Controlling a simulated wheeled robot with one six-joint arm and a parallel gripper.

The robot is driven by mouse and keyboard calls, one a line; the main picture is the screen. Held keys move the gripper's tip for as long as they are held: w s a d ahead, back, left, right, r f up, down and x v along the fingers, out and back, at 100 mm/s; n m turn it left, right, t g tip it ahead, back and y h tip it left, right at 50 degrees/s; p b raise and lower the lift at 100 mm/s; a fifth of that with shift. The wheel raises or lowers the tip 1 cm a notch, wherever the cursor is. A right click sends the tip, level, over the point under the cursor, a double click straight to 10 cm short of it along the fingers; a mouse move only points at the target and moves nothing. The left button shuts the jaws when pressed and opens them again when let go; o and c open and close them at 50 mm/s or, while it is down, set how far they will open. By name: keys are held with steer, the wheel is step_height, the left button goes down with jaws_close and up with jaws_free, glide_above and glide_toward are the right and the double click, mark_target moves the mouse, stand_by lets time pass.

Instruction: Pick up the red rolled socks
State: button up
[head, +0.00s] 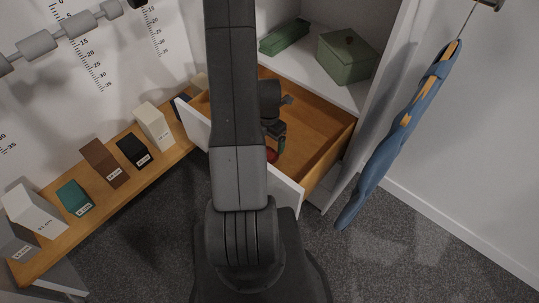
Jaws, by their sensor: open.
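A small red patch, probably the red rolled socks (271,155), shows inside the open wooden drawer (319,134), near its front. My arm hides most of it. My gripper (277,142) is open and points down into the drawer, close to the red patch. Its fingers are small and partly hidden by the arm, so I cannot tell whether they touch the socks or stand around them.
A green lidded box (346,57) and a flatter green case (285,37) sit on the shelf above the drawer. A wooden ledge (150,177) with several labelled blocks runs along the left. A blue garment (398,135) hangs at the right. Carpet is clear at lower right.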

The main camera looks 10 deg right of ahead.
mark_target(271, 150)
steer(key=shift+s+d+f, duration=0.15)
steer(key=shift+d+f, duration=0.05)
steer(key=shift+f, duration=0.95)
steer(key=shift+s+d+f, duration=0.1)
steer(key=shift+d+f, duration=0.05)
steer(key=shift+f, duration=1.7)
steer(key=c, duration=1.1)
steer(key=shift+o, duration=0.2)
